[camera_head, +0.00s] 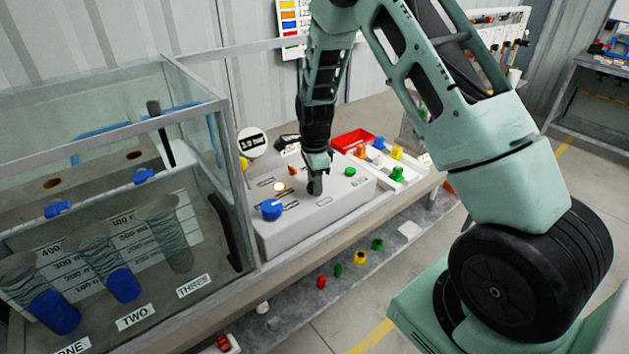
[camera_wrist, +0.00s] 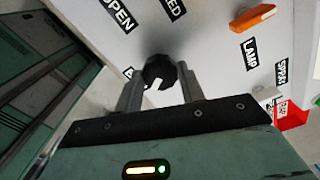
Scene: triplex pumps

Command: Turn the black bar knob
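The black bar knob (camera_wrist: 160,72) shows in the wrist view as a dark knob with a white mark, on a pale panel. My gripper (camera_wrist: 160,80) has one finger on each side of it, with the fingertips very close to its edges. I cannot make out whether they touch it. In the head view my gripper (camera_head: 314,186) points down onto the top of the grey control box (camera_head: 312,214) and hides the knob there.
An orange lever (camera_wrist: 253,18) lies near the knob. A blue knob (camera_head: 271,209), a lit lamp (camera_head: 279,187) and a green button (camera_head: 350,171) stand on the box. A glass-walled tank (camera_head: 225,180) is at left; a red tray (camera_head: 352,139) lies behind.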

